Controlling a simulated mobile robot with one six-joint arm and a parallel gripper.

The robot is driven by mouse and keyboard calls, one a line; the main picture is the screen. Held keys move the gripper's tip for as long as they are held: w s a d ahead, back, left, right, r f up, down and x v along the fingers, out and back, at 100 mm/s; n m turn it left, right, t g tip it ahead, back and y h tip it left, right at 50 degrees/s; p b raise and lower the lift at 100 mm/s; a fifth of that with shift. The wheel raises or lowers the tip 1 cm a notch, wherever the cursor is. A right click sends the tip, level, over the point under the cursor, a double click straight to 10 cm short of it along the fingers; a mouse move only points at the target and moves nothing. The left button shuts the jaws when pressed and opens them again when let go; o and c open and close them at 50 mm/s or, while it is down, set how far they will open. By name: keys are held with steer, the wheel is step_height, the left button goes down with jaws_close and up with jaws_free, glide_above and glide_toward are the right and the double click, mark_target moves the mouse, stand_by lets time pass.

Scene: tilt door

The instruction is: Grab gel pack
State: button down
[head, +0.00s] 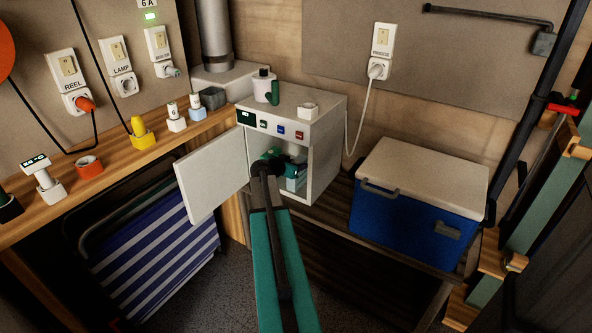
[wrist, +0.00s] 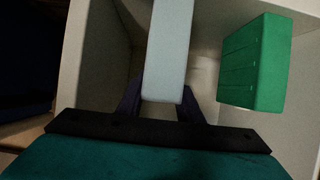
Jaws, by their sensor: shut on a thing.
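My gripper (head: 272,160) reaches through the open front of the small white fridge (head: 318,135). In the wrist view, the two dark fingers of my gripper (wrist: 163,96) are shut on a pale blue-grey slab, which looks like the gel pack (wrist: 171,45). One finger is on each side of its near end. Its far end runs out of the top of the wrist view. A green block (wrist: 257,62) stands to the right, apart from the fingers. In the head view my arm and gripper hide much of the fridge's inside.
The fridge door (head: 212,182) stands open to the left of my arm. The fridge side walls (wrist: 88,75) are close around my gripper. A blue cooler (head: 412,218) with a pale lid is to the right.

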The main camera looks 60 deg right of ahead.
steer(key=shift+r, duration=0.6)
steer(key=shift+a+r+p, duration=0.2)
steer(key=shift+r, duration=0.45)
steer(key=shift+a+r+p, duration=0.2)
steer(key=shift+r, duration=0.4)
steer(key=a, duration=1.7)
steer(key=shift+a+f, duration=0.1)
